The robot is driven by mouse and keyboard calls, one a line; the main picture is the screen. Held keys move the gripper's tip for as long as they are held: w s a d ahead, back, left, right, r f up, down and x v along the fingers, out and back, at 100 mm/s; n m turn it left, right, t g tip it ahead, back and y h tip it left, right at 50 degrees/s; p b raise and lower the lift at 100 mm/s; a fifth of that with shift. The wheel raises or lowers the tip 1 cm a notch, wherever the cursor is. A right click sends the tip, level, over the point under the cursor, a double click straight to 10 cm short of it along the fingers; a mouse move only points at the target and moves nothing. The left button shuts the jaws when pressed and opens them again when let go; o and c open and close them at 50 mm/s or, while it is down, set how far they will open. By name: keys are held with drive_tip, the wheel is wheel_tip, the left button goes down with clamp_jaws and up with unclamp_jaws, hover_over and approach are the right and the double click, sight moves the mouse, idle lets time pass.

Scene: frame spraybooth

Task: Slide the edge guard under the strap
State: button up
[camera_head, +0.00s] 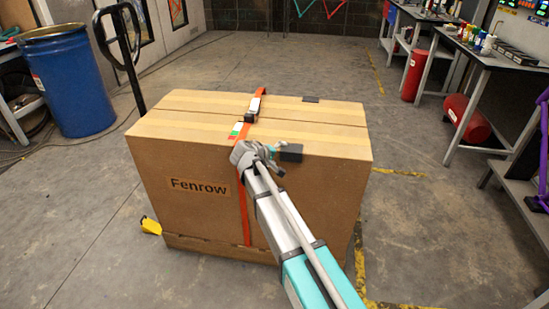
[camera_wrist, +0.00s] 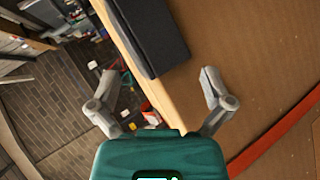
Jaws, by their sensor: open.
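The edge guard (camera_head: 291,153) is a dark angled piece on the near top edge of the large cardboard box, right of the strap. It also shows in the wrist view (camera_wrist: 150,35), lying along the box edge. The orange strap (camera_head: 244,195) runs over the box top and down its front; in the wrist view it crosses at lower right (camera_wrist: 285,130). My gripper (camera_head: 279,157) is at the near edge, between strap and guard. In the wrist view its open fingers (camera_wrist: 159,76) stand either side of the box edge, at the guard's near end. Contact cannot be told.
The box (camera_head: 190,160) stands on a pallet with a pallet truck handle (camera_head: 121,40) behind left. A buckle (camera_head: 253,107) sits on the strap. Another dark piece (camera_head: 311,99) lies at the far top edge. A blue drum (camera_head: 70,80) stands left; benches stand right.

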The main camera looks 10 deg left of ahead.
drive_tip(key=shift+w+d+f, duration=0.1)
drive_tip(key=shift+w+d, duration=0.05)
drive_tip(key=shift+w, duration=0.05)
drive_tip(key=c, duration=1.3)
drive_tip(key=o, duration=0.5)
drive_tip(key=shift+c, duration=1.4)
drive_tip(key=shift+a, duration=0.45)
drive_tip(key=shift+c, duration=0.2)
drive_tip(key=shift+a, duration=0.5)
drive_tip(key=shift+a, duration=0.7)
